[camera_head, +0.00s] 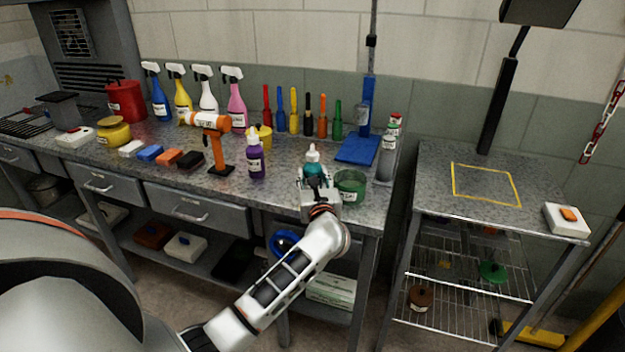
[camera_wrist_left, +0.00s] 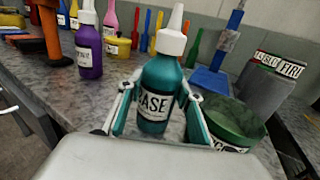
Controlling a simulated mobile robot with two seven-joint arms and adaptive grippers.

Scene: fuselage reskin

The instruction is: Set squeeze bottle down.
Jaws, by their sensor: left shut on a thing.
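A teal squeeze bottle (camera_head: 313,164) with a white nozzle is upright near the front right of the workbench. In the left wrist view the bottle (camera_wrist_left: 158,88) has a label reading "BASE". My left gripper (camera_head: 316,183) reaches in from the front, and its fingers (camera_wrist_left: 157,100) are closed around the bottle's sides. The bottle's lower part is hidden by the gripper in the head view, so I cannot tell whether its base touches the bench. My right gripper is not in view.
A green bowl (camera_head: 350,186) stands close on the right of the bottle. A purple bottle (camera_head: 255,158) and an orange tool on a stand (camera_head: 216,145) are to the left. A side table (camera_head: 440,190) with a yellow taped square stands at right.

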